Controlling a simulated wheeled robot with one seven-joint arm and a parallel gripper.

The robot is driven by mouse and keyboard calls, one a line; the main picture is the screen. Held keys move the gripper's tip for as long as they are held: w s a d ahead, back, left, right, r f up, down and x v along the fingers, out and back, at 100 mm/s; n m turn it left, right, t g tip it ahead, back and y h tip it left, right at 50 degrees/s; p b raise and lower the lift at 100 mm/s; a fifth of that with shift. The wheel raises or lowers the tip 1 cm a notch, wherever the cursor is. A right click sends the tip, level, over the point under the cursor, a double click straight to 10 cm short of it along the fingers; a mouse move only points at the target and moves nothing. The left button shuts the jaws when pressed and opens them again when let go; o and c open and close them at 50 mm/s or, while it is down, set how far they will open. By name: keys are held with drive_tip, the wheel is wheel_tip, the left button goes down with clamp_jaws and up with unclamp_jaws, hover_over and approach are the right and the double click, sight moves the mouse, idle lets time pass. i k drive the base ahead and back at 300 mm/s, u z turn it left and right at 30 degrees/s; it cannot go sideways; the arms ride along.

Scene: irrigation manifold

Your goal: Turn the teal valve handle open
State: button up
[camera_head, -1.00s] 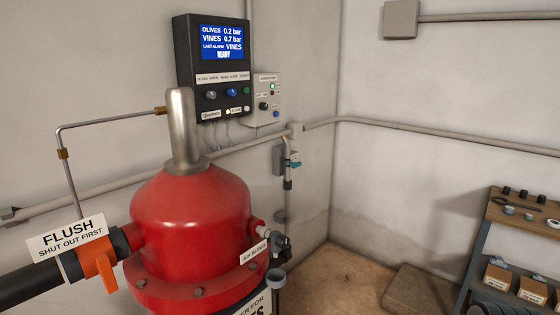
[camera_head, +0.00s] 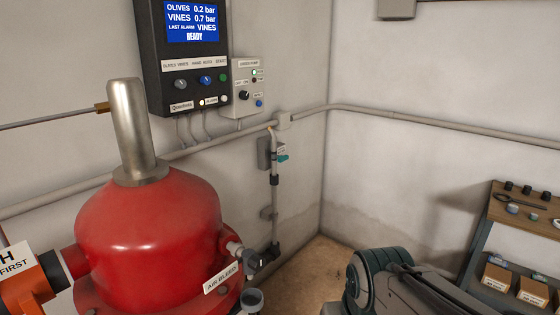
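The teal valve handle (camera_head: 283,158) is small and sits on a thin vertical pipe against the back wall, just right of the red filter vessel. A grey box (camera_head: 264,153) is beside it on the wall. The handle points roughly sideways to the right; its exact angle is too small to tell. Part of my own arm (camera_head: 375,285) shows at the bottom right, in front of the floor. My gripper is not in view.
A big red vessel (camera_head: 150,230) fills the left, with an air bleed fitting (camera_head: 256,258) sticking out on its right. An orange handle (camera_head: 28,288) is at the far left. A control panel (camera_head: 190,95) hangs above. A shelf with parts (camera_head: 525,213) stands at the right.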

sight(281, 159)
drive_tip(key=z, duration=0.05)
drive_tip(key=k, duration=0.45)
drive_tip(key=z, duration=0.7)
drive_tip(key=i, duration=0.45)
drive_tip(key=z, duration=0.5)
drive_tip(key=i, duration=1.4)
drive_tip(key=u, duration=0.75)
drive_tip(key=i, duration=0.8)
drive_tip(key=u, duration=1.25)
drive_tip(key=i, duration=0.25)
drive_tip(key=u, duration=0.15)
